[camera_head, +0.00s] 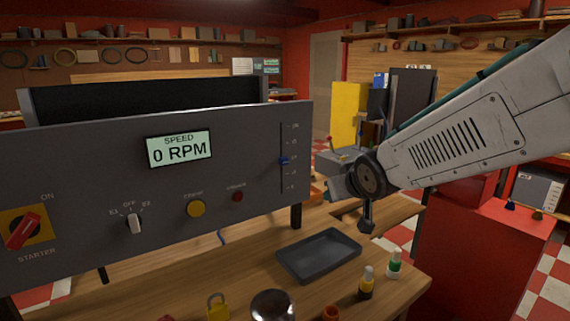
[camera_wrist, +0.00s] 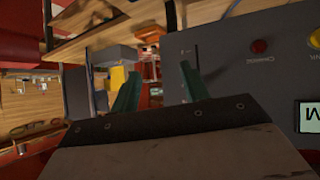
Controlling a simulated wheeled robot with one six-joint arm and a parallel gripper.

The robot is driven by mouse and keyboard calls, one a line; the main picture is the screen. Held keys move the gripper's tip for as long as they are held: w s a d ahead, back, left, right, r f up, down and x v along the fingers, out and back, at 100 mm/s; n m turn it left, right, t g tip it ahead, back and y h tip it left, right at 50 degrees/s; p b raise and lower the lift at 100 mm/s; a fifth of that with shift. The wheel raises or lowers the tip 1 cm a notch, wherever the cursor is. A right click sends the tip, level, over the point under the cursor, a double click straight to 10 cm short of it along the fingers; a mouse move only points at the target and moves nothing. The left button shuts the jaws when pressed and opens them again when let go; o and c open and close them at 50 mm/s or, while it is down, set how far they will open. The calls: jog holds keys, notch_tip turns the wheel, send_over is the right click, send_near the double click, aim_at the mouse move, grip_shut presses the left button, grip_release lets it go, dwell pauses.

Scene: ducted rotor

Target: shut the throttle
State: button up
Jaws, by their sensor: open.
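The throttle is a slider with a small blue knob (camera_head: 284,160) in a vertical slot at the right end of the grey control panel (camera_head: 90,190). The knob sits about midway along its marked scale. My gripper (camera_head: 335,184) is just right of the panel's right edge, apart from the knob. In the wrist view my gripper (camera_wrist: 160,72) shows two green fingers, spread with nothing held between them. There the panel (camera_wrist: 235,70) fills the right side, and the right finger overlaps its edge. I cannot make out the blue knob in the wrist view.
The panel has a speed display (camera_head: 179,149) reading 0 RPM, a red starter switch (camera_head: 23,231), a selector (camera_head: 134,223), a yellow button (camera_head: 196,209) and a red button (camera_head: 238,196). A dark tray (camera_head: 319,262), bottles (camera_head: 366,284) and a padlock (camera_head: 217,308) are on the bench below.

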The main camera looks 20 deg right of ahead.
jog(key=w+a+n+t+y, duration=0.1)
jog(key=w+a+t+y, duration=0.15)
jog(key=w, duration=0.55)
jog(key=n+t+y, duration=0.2)
jog(key=t+y, duration=0.2)
send_near(286, 161)
jog(key=w, duration=0.2)
jog(key=x, duration=0.7)
jog(key=shift+a, duration=0.35)
